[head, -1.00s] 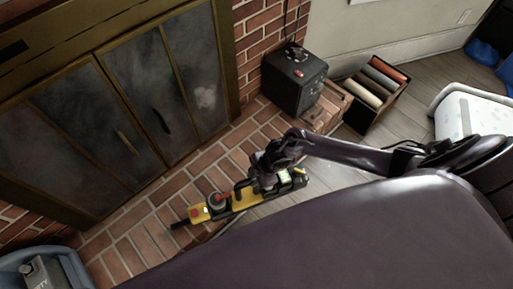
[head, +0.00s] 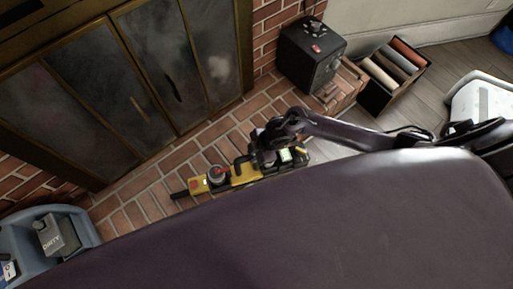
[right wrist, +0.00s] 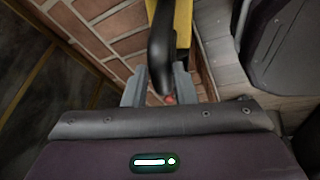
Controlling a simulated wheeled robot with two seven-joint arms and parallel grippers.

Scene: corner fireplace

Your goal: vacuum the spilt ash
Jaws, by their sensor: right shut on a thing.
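A yellow and black handheld vacuum (head: 220,179) with a red part is held low over the brick hearth (head: 135,205). Its dark nozzle points left in the head view. My right gripper (head: 268,158) is shut on the vacuum's black handle. In the right wrist view, the gripper's grey fingers (right wrist: 158,88) sit on both sides of the black handle (right wrist: 162,45), with the yellow body (right wrist: 183,22) beside it. I cannot make out any ash on the bricks in view. My left gripper is not in view.
A closed fireplace with dark, smudged glass doors (head: 150,75) borders the hearth. A black box (head: 311,54) stands on the hearth's far end, near a crate of rolls (head: 394,76). A blue-grey caddy (head: 48,245) is at lower left. A white bin (head: 480,103) stands at right.

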